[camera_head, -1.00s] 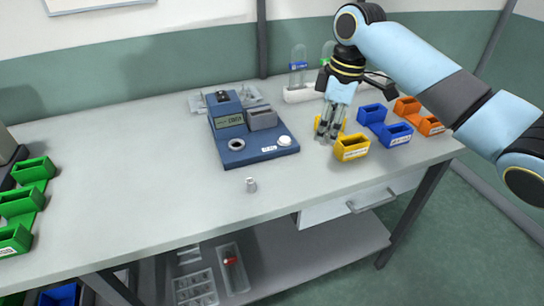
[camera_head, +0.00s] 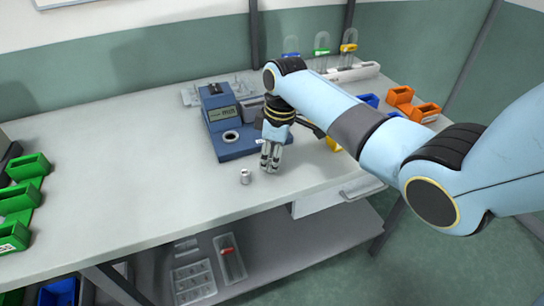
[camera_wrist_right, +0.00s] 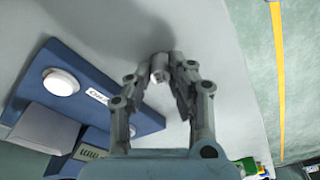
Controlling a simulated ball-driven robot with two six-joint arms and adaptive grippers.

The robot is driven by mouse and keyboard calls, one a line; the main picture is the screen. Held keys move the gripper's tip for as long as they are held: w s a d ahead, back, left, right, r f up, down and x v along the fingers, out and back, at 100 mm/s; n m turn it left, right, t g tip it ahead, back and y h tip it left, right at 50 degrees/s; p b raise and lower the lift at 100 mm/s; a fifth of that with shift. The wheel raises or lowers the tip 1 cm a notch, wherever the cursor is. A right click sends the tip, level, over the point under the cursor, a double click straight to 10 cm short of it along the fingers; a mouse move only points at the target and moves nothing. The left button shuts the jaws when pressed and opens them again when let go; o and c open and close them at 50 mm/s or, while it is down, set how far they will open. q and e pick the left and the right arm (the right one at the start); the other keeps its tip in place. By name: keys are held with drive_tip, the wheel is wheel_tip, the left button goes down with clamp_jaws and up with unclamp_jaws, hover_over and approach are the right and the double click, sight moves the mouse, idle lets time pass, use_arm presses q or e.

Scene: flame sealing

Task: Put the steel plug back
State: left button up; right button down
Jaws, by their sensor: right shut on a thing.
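A small silver piece (camera_head: 245,177), which looks like the steel plug, stands upright on the bench in front of the blue device (camera_head: 236,151). The device has a ringed round opening (camera_head: 231,136) that looks empty. My right gripper (camera_head: 269,167) points down just right of the silver piece, apart from it in the head view. In the right wrist view its fingertips (camera_wrist_right: 161,78) close on a small grey cylindrical piece (camera_wrist_right: 159,67); I cannot tell what it is. My left gripper is not in view.
Blue bins (camera_head: 369,100) and orange bins (camera_head: 424,111) are at the right, partly behind my arm. Green bins (camera_head: 15,202) line the left edge. The bench's left middle is clear.

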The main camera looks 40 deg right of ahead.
drive_tip(key=c, duration=1.2)
unclamp_jaws()
drive_tip(key=shift+f, duration=0.1)
wheel_tip(320, 180, up, 12)
drive_tip(key=s+d, duration=0.1)
